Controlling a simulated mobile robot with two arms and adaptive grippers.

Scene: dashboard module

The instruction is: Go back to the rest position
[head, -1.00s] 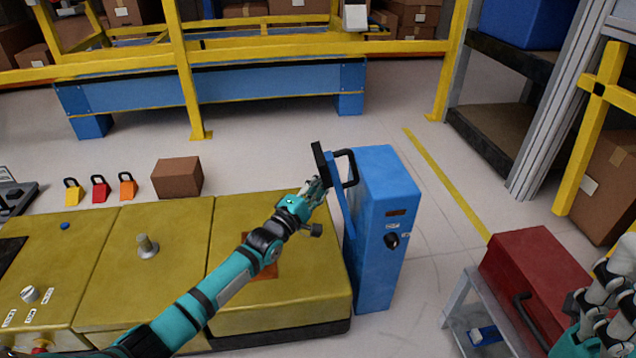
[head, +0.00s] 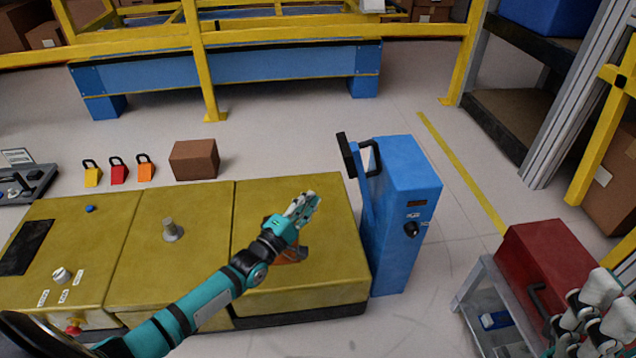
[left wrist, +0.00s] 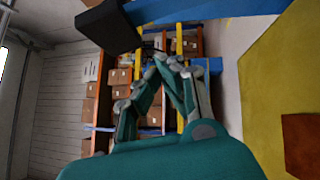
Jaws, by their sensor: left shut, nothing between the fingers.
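My left gripper (head: 305,205) is shut and empty above the right part of the yellow dashboard module (head: 200,262). In the left wrist view its fingers (left wrist: 170,65) come together with nothing between them. The blue box (head: 405,225) with a black handle stands right of the module. My left gripper is to the left of it, apart from it. My right gripper (head: 598,305) shows at the lower right edge, beside a red case (head: 550,270); its fingers are partly cut off by the frame.
The red case sits on a grey cart (head: 478,300). A brown box (head: 194,160) and several small padlocks (head: 118,172) stand behind the module. A yellow rail (head: 330,33) and a shelf (head: 510,110) bound the space. The floor between is clear.

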